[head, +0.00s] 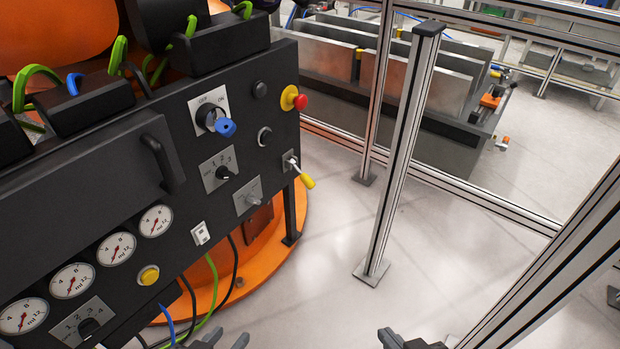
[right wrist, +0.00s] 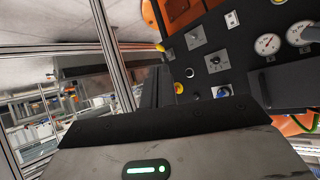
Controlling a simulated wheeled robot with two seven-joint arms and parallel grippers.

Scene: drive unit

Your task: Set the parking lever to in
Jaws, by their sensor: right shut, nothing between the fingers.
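The lever with a yellow grip (head: 307,182) sticks out from the lower right edge of the black control panel (head: 110,225) in the head view. It points down and to the right from a small plate. Its yellow tip also shows in the right wrist view (right wrist: 160,47). Its label is too small to read. My left gripper (head: 225,342) is at the bottom edge of the head view, mostly cut off, so its opening is unclear. My right gripper (head: 405,342) is at the bottom edge, right of the panel, shut and empty. Both are well apart from the lever.
Above the lever are a red stop button (head: 299,100) and a blue rotary knob (head: 225,127). A black handle (head: 160,162) and several gauges (head: 155,221) lie to the left. A metal fence post (head: 400,150) stands right of the panel. Floor between them is clear.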

